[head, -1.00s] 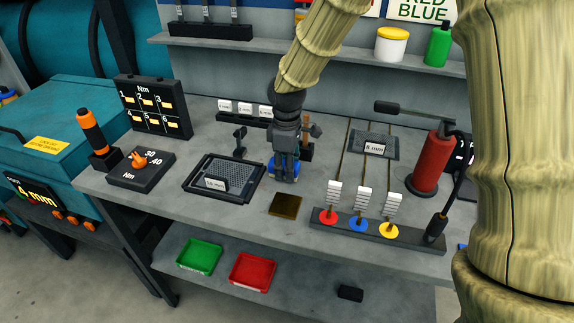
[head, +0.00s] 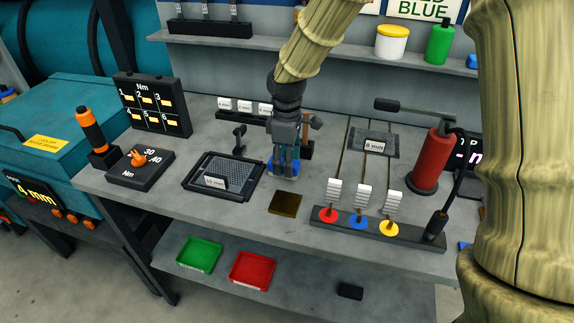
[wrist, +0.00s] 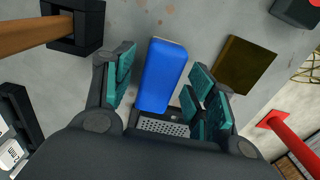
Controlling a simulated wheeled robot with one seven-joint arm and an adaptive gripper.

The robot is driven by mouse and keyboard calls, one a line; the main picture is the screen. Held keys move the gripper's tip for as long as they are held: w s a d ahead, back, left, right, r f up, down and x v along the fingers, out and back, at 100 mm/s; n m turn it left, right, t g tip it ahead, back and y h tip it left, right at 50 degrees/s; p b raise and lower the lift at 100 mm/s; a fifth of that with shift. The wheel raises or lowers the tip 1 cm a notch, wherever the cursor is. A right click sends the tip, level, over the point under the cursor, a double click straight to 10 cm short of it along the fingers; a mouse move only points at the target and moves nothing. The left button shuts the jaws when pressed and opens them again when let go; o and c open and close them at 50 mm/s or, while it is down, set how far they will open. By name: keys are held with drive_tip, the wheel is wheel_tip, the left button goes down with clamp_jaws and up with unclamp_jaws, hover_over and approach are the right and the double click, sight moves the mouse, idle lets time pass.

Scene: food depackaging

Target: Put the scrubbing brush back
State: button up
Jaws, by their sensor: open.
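A blue block (wrist: 162,75), which I take to be the scrubbing brush, lies on the bench between my fingers in the wrist view. Its bristles are not visible. In the head view only a bit of blue shows at the fingertips, and my gripper hides the rest. My gripper (head: 284,174) points down over it at the middle of the bench. In the wrist view my gripper (wrist: 165,88) is open, with teal-padded fingers on both sides of the block and visible gaps. I cannot make out any separate holder for the brush.
A mesh tray (head: 190,186) lies left of my gripper, and a brown pad (head: 285,204) in front. A black holder with a wooden handle (head: 316,122) stands close behind right. A rack with coloured discs (head: 330,226) and a red cylinder (head: 430,160) are to the right.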

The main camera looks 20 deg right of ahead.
wheel_tip(320, 180, up, 10)
drive_tip(key=b, duration=0.1)
idle(0.4)
drive_tip(key=shift+r, duration=0.1)
idle(1.4)
